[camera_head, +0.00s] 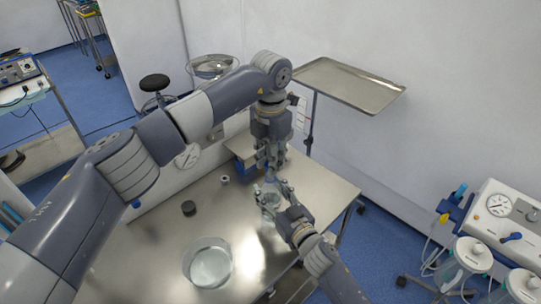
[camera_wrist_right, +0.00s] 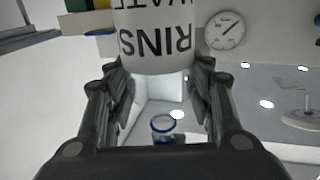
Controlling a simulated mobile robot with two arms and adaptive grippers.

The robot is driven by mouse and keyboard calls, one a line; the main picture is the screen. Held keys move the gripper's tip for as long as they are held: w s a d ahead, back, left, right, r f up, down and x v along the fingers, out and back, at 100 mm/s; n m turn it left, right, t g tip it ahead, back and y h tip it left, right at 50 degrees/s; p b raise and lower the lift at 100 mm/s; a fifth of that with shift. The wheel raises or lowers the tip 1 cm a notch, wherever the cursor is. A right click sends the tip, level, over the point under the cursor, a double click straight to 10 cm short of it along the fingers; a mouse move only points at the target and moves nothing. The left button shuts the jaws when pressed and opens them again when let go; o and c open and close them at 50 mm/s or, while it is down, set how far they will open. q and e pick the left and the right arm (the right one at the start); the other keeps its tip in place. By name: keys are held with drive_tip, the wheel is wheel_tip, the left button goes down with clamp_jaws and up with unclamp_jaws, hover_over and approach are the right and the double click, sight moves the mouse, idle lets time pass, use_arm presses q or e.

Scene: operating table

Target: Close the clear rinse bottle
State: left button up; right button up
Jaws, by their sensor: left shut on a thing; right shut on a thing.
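The clear rinse bottle (camera_head: 268,199) stands on the steel table, between the fingers of my right gripper (camera_head: 279,198). In the right wrist view, the bottle's label (camera_wrist_right: 157,40) shows upside down with "RINS" readable, and the right gripper's fingers (camera_wrist_right: 160,95) are shut on the bottle from both sides. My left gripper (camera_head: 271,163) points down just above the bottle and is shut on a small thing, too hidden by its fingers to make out. Whether a cap sits on the bottle's mouth cannot be told.
A glass bowl (camera_head: 208,262) with clear contents stands at the table's front. A dark round piece (camera_head: 188,208) and a small grey piece (camera_head: 225,179) lie left of the bottle. A raised steel tray (camera_head: 345,84) stands behind. The table (camera_head: 150,250) is bare at front left.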

idle(0.5)
use_arm(q)
drive_tip(key=shift+f, duration=0.9)
drive_tip(key=shift+f, duration=0.6)
drive_tip(key=m, duration=3.5)
drive_tip(key=shift+w+m, duration=0.1)
drive_tip(key=shift+m, duration=0.3)
drive_tip(key=o, duration=0.7)
drive_tip(key=shift+c, duration=0.2)
